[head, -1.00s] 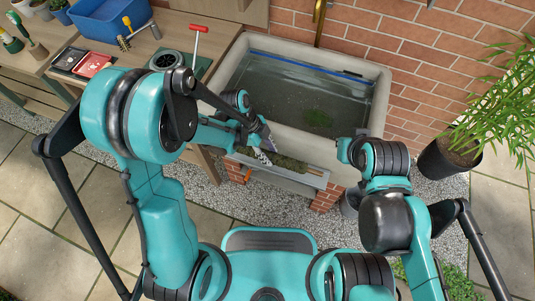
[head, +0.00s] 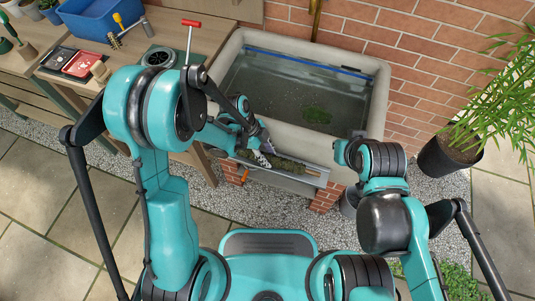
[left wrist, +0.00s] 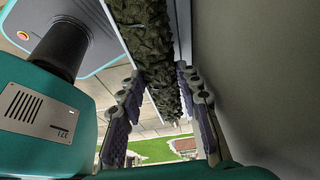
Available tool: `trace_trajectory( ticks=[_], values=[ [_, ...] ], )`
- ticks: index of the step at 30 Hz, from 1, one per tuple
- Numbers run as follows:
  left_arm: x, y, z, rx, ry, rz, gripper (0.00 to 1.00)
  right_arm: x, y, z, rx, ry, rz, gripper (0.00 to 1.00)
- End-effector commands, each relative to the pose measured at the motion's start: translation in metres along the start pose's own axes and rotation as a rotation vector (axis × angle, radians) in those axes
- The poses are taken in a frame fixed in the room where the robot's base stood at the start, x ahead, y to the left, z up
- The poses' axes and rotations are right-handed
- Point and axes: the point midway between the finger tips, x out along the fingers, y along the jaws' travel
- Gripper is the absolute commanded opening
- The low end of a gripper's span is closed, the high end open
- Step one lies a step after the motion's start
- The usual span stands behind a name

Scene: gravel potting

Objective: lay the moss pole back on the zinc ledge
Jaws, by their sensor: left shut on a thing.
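The moss pole (head: 290,167) is a dark green mossy rod with a pale wooden end, along the zinc ledge (head: 285,182) on the front of the stone trough. My left gripper (head: 264,152) is at the pole's left part, partly hidden by its own arm. In the left wrist view, the moss pole (left wrist: 148,45) runs between the two fingers of my left gripper (left wrist: 160,125), which is shut on it. Pale edges of the ledge show beside the pole; I cannot tell whether the pole touches the ledge.
The stone trough (head: 378,105) of water with a green clump stands behind the ledge, against a brick wall. A wooden bench (head: 205,40) with a blue bin (head: 100,18) and red tray (head: 83,64) is at left. A potted bamboo (head: 440,160) stands at right.

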Motion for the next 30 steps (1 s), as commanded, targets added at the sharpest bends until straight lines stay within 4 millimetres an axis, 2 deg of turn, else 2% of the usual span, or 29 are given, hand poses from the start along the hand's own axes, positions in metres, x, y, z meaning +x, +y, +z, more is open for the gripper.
trace_trajectory(
  ticks=[24, 25, 27, 30],
  values=[
    [0.0056, -0.0002, 0.0023, 0.000, 0.000, 0.000, 0.15, 0.0001, 0.0000, 0.0001, 0.000, 0.000, 0.000, 0.00],
    [0.0053, -0.0002, 0.0022, 0.000, 0.000, 0.000, 0.42, 0.0001, 0.0000, 0.0001, 0.000, 0.000, 0.000, 0.00],
    [0.0053, -0.0002, 0.0022, 0.000, 0.000, 0.000, 0.58, 0.0001, 0.0000, 0.0001, 0.000, 0.000, 0.000, 0.00],
    [0.0052, -0.0007, 0.0022, 0.000, 0.000, -0.001, 0.58, 0.0001, 0.0000, 0.0001, 0.000, 0.000, 0.000, 0.00]
  ],
)
